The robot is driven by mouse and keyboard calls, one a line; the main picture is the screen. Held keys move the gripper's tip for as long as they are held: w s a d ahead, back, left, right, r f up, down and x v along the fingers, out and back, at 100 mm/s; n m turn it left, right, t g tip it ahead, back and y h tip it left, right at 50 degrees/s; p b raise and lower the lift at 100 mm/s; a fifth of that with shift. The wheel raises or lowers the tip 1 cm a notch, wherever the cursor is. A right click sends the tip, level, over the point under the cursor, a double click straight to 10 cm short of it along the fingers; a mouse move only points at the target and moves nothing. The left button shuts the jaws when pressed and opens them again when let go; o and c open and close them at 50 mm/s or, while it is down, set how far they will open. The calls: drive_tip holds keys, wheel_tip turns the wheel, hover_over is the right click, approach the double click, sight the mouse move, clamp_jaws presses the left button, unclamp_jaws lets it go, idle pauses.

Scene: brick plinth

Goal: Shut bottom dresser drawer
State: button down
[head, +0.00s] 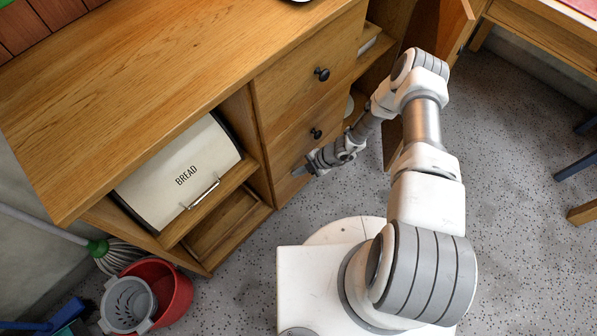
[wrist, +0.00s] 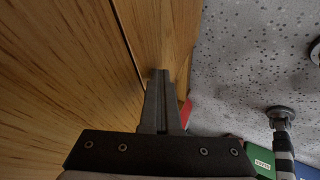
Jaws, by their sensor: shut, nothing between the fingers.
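The wooden dresser (head: 150,75) has a column of drawers with round dark knobs. The top drawer (head: 300,80) and the middle drawer (head: 295,130) look flush. The bottom drawer (head: 285,187) is lowest in the column, partly hidden by my gripper; its front looks flush or nearly so, and its knob is not visible. My gripper (head: 300,171) is shut and empty at the bottom drawer's front. In the wrist view the shut fingers (wrist: 160,74) point along a wooden front beside a dark seam. I cannot tell whether they touch it.
A bread box (head: 180,175) sits in the open shelf left of the drawers. A red bucket (head: 175,290), a grey bucket (head: 128,303) and a mop (head: 110,252) stand at lower left. An open cabinet door (head: 440,25) is behind my arm.

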drive_tip(key=s+d+r+p, duration=0.3)
drive_tip(key=d+r, duration=0.5)
drive_tip(key=shift+s+d, duration=0.2)
drive_tip(key=shift+d, duration=0.2)
